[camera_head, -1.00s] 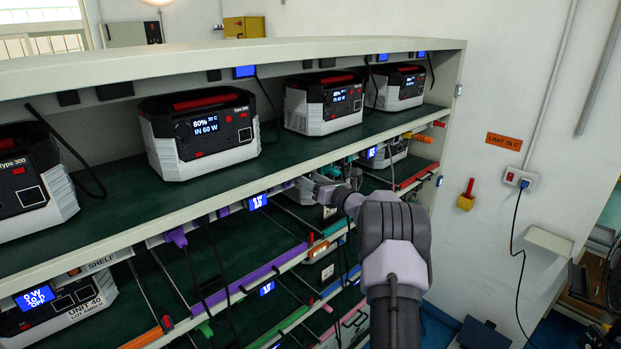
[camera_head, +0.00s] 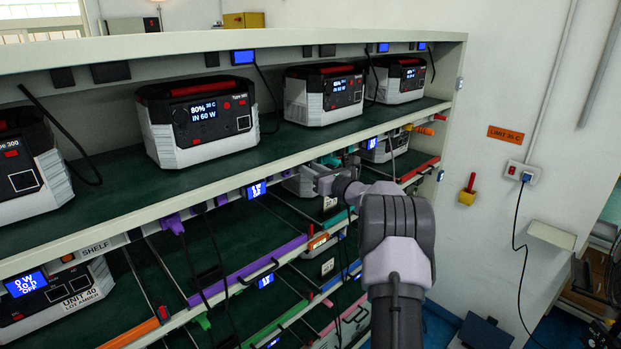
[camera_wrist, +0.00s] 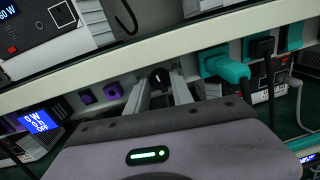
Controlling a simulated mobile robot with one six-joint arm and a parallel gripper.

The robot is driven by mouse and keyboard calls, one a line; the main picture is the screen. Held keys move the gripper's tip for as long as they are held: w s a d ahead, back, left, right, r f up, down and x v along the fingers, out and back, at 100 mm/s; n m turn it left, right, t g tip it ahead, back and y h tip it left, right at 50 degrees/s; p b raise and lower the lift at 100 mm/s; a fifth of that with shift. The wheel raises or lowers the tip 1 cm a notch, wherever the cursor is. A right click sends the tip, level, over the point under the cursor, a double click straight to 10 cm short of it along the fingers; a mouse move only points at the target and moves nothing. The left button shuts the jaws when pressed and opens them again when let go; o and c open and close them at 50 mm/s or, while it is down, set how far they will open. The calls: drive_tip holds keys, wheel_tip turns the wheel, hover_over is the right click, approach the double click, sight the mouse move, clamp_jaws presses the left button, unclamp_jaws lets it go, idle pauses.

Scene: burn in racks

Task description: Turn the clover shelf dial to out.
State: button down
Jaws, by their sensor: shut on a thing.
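In the wrist view a small black dial (camera_wrist: 159,74) with a light pointer mark sits on the pale shelf edge. My gripper (camera_wrist: 160,82) has its two fingers on either side of the dial, shut on it. In the head view my gripper (camera_head: 326,180) is at the front edge of the middle shelf, and the dial is hidden there. I cannot read a clover name or an "out" mark beside the dial.
A teal plug (camera_wrist: 226,68) sticks out just right of my fingers, and purple sockets (camera_wrist: 100,93) are on the left. Power units such as this one (camera_head: 201,120) stand on the top shelf. Cables hang across the lower shelves. A white wall (camera_head: 540,60) is at right.

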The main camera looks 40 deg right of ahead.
drive_tip(key=n+b, duration=1)
drive_tip(key=b, duration=0.5)
drive_tip(key=shift+f+y, duration=0.15)
drive_tip(key=shift+y, duration=0.15)
drive_tip(key=shift+n, duration=0.4)
drive_tip(key=c, duration=1.1)
unclamp_jaws()
drive_tip(key=shift+r, duration=0.2)
